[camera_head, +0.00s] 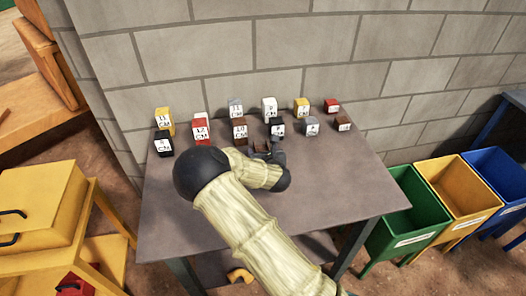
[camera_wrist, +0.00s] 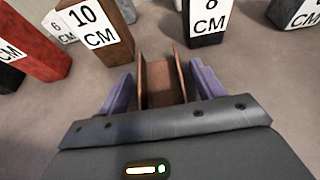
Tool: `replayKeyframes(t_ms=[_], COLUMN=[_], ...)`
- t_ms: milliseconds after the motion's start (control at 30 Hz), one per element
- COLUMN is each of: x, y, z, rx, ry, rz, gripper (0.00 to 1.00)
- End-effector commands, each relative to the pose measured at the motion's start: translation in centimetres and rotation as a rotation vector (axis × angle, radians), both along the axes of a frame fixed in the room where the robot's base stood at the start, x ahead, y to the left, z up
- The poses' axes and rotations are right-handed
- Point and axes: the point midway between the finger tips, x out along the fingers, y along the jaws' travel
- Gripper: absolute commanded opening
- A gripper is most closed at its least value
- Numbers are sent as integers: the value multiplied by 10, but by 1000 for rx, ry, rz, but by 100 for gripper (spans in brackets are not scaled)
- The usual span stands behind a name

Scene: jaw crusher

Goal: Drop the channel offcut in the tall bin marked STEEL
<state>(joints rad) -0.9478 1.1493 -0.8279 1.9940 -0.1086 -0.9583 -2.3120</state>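The channel offcut is a rust-brown, U-shaped piece. In the wrist view, the channel offcut (camera_wrist: 162,84) lies between the two purple fingers of my gripper (camera_wrist: 162,88). A narrow gap shows beside its left wall; the right finger is very close to it. In the head view, my gripper (camera_head: 272,148) is low over the table's middle, by the front row of blocks, and the offcut (camera_head: 260,151) is partly hidden. A green bin (camera_head: 408,237), a yellow bin (camera_head: 462,208) and a blue bin (camera_head: 510,192) stand right of the table. Their white labels are too small to read.
The grey-brown table (camera_head: 335,190) carries two rows of blocks marked in CM behind my gripper, including a brown 10 CM block (camera_head: 240,131). A block wall is behind. A yellow cabinet (camera_head: 45,215) stands at left.

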Motion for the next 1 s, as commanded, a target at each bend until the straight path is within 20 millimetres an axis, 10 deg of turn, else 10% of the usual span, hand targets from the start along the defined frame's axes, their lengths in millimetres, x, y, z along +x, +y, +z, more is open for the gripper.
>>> replayKeyframes(t_ms=[367, 1000], x=[-8, -97], y=[-2, -28], z=[6, 44], rx=[0, 0], ry=[0, 0], rz=[0, 0], gripper=[67, 67])
